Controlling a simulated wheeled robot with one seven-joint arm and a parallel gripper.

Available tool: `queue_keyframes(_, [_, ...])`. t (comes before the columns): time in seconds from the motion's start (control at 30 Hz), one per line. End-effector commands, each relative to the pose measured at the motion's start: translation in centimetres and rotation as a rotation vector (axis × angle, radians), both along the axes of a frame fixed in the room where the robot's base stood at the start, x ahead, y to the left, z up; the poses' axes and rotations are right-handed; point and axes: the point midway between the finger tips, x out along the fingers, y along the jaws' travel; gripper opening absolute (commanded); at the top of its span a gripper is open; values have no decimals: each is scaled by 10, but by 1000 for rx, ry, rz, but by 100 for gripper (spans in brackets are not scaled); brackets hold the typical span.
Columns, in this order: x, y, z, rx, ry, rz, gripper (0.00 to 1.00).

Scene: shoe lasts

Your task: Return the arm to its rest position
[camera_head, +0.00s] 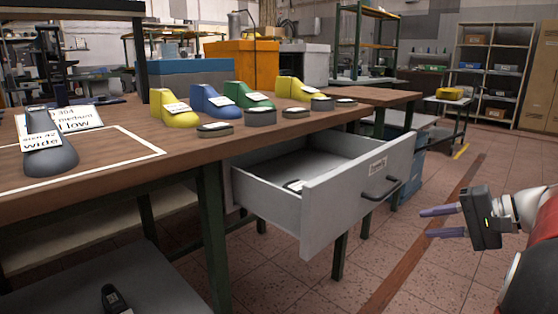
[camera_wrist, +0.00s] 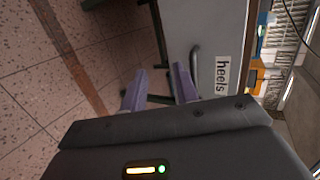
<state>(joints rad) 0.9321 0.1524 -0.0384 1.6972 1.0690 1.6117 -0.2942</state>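My gripper (camera_head: 440,222) is at the right in the head view, in free air over the tiled floor, to the right of the open drawer. Its two purple fingers are spread with an empty gap between them. The fingers also show in the wrist view (camera_wrist: 158,90), pointing toward the drawer front. The grey drawer (camera_head: 330,195) hangs pulled out under the wooden table. Its front has a handle (camera_head: 382,188) and a label, which reads "heels" in the wrist view (camera_wrist: 221,77). The gripper is apart from the handle. A small dark item with a label (camera_head: 296,186) lies in the drawer.
The wooden table (camera_head: 110,175) carries yellow (camera_head: 179,108), blue (camera_head: 212,101) and green (camera_head: 249,96) lasts, another yellow last (camera_head: 293,89), several dark pads and a grey last (camera_head: 50,156) by a white outline. Shelves (camera_head: 490,65) stand far right. Floor around the gripper is clear.

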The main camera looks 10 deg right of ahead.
Motion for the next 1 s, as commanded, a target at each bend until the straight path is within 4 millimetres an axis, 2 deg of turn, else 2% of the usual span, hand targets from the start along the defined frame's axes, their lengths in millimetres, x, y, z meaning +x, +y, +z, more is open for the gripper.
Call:
queue_keyframes(0.03, [0,23,1,-35,29,28,30])
queue_keyframes(0.17, [-9,77,-7,-149,116,92,30])
queue_keyframes(0.23, [-21,112,-13,-242,163,138,30])
queue_keyframes(0.3, [-39,147,-21,-363,202,189,30])
queue_keyframes(0.4, [-73,186,-36,-559,225,262,30])
queue_keyframes(0.5, [-105,210,-49,-760,201,329,30])
queue_keyframes(0.6, [-132,222,-61,-935,139,382,30])
queue_keyframes(0.7, [-148,228,-68,-1065,67,420,30])
queue_keyframes(0.83, [-158,229,-74,-1161,0,446,30])
queue_keyframes(1.0, [-161,229,-76,-1192,-22,452,30])
